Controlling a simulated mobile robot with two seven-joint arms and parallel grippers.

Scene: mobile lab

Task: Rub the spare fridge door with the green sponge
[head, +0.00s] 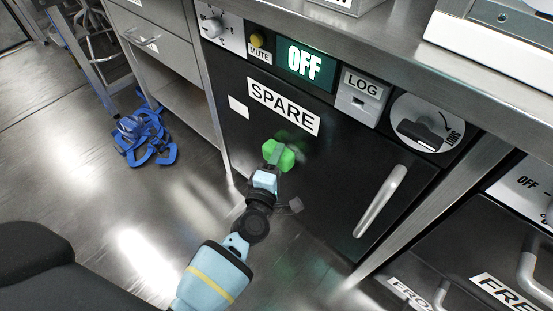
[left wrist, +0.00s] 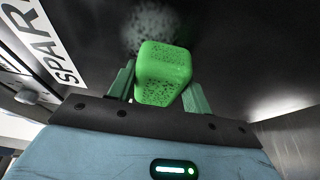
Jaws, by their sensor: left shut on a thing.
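The spare fridge door (head: 325,165) is dark, closed, and carries a white "SPARE" label and a silver handle on its right. My left gripper (head: 270,165) is shut on the green sponge (head: 281,152), in front of the door below the label. In the left wrist view the sponge (left wrist: 163,72) sits between the two fingers, with the dark door (left wrist: 235,50) behind it. A greyish smudge (left wrist: 150,27) shows on the door just beyond the sponge. I cannot tell whether the sponge touches the door. My right gripper is not in view.
Above the door are a lit "OFF" display (head: 305,64), a yellow mute button and a black rotary knob (head: 420,133). The handle (head: 381,201) sticks out at the right. Blue tangled pieces (head: 146,135) lie on the floor at left. Another labelled appliance stands at lower right.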

